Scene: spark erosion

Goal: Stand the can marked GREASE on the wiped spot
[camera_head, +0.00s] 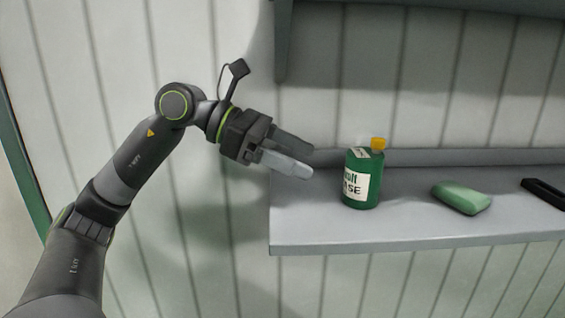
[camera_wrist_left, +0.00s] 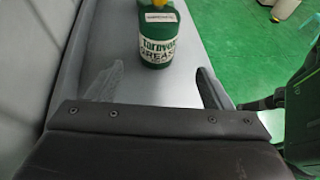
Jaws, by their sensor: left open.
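The green can marked GREASE (camera_head: 362,180), with a yellow cap and a white label, stands upright on the grey shelf (camera_head: 300,235) near its left end. It also shows in the left wrist view (camera_wrist_left: 157,50), ahead of the fingers and between their lines. My left gripper (camera_head: 306,160) is open and empty, to the left of the can and apart from it, by the shelf's left end. A wiped spot cannot be made out on the shelf. My right gripper is not in view.
A light green block (camera_head: 461,198) lies on the shelf to the right of the can. A black object (camera_head: 543,192) lies at the right edge. A ribbed wall rises behind, and a dark ledge (camera_head: 430,8) hangs above. Bare shelf shows between can and block.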

